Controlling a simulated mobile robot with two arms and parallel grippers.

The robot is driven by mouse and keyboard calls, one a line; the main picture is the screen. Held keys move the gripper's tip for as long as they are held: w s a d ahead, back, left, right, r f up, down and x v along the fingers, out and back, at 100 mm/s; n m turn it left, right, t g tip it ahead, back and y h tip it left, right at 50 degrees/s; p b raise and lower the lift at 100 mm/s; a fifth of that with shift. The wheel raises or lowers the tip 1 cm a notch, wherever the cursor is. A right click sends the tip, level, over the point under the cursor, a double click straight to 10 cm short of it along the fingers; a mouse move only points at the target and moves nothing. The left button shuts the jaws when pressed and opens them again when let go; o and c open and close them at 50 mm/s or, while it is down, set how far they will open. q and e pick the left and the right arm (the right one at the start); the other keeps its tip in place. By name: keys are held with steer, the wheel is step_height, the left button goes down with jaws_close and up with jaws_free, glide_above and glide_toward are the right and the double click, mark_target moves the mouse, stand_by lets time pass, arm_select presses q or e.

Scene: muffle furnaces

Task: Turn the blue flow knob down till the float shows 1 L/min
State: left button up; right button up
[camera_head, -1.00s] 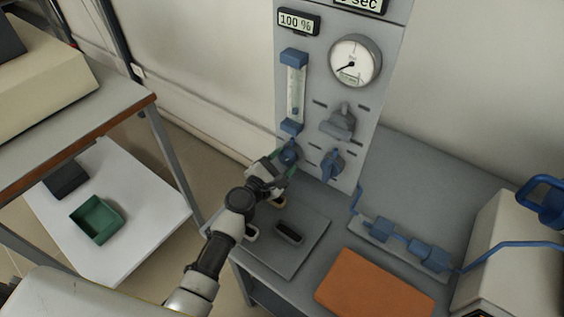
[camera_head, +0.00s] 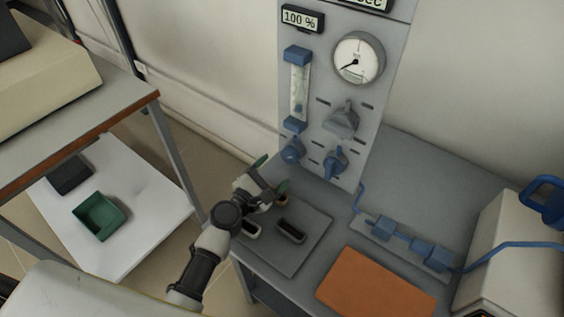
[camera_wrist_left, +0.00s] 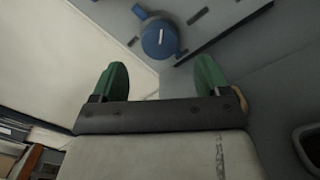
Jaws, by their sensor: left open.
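The blue flow knob (camera_head: 292,151) sits low on the grey panel, under the flowmeter tube (camera_head: 299,91) with its blue end blocks. In the left wrist view the knob (camera_wrist_left: 159,40) shows a white pointer line and stands beyond the fingertips. My left gripper (camera_head: 272,175) is open and empty, its green fingers (camera_wrist_left: 160,76) wide apart, just short of the knob and not touching it. A dark float seems to sit low in the tube, but its scale is too small to read. My right gripper is out of view.
A second blue knob (camera_head: 335,163) and a grey knob (camera_head: 342,120) are close by on the panel, below a round gauge (camera_head: 358,58). An orange mat (camera_head: 376,284) and blue fittings (camera_head: 408,243) lie on the bench. A green tray (camera_head: 98,216) is at left.

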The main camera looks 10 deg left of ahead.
arm_select(q)
steer(key=v, duration=0.5)
steer(key=shift+s+b, duration=0.2)
steer(key=shift+b, duration=0.15)
stand_by(1.4)
